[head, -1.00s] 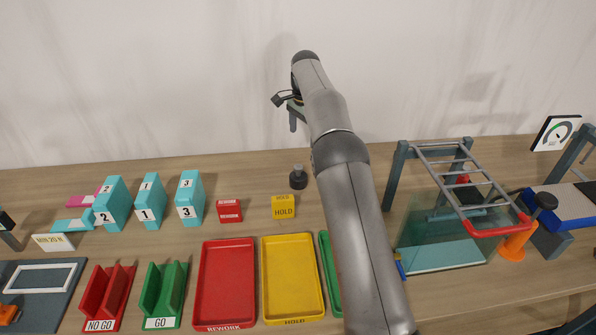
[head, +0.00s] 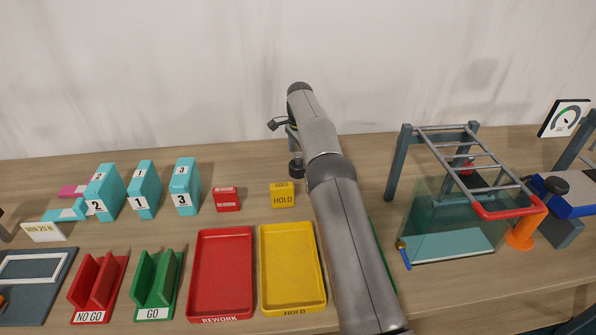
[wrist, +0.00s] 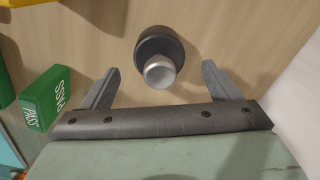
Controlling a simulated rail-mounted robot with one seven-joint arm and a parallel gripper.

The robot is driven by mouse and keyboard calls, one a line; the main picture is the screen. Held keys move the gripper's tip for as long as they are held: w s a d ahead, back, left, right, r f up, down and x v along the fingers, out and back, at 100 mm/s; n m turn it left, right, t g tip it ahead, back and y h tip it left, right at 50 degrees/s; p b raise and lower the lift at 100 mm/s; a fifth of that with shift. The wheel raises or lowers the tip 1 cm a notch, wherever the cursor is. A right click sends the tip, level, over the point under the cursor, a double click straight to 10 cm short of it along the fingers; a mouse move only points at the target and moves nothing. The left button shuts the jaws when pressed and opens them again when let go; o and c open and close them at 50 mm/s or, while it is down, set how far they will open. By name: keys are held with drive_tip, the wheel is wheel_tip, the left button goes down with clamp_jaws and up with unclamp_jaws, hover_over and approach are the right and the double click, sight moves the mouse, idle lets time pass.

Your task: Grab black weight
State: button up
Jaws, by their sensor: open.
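The black weight (wrist: 155,42) is a dark round body with a silver knob on top, standing on the wooden table. In the head view the weight (head: 296,168) is behind the yellow HOLD block and partly hidden by my arm. My gripper (wrist: 160,69) is open and empty, above the weight. In the wrist view the knob shows between the two fingers, with a gap on each side, and the dark body lies slightly beyond the fingertips. In the head view my gripper (head: 293,139) hangs just over the weight.
A green PASS block (wrist: 45,98) lies left of my gripper in the wrist view. The yellow HOLD block (head: 283,195) and red REWORK block (head: 227,199) stand nearby. A glass-sided frame with a ladder-like rack (head: 470,170) stands to the right. A pale wall rises behind the table.

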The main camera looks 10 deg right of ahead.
sight(298, 163)
drive_tip(key=shift+s+a+f+p, duration=0.1)
drive_tip(key=shift+f+p, duration=0.2)
drive_tip(key=shift+f, duration=1.1)
drive_tip(key=shift+a+f+p, duration=0.1)
drive_tip(key=shift+f+p, duration=0.2)
drive_tip(key=shift+f, duration=1.05)
drive_tip(key=c, duration=1.6)
drive_tip(key=shift+r, duration=0.15)
clamp_jaws()
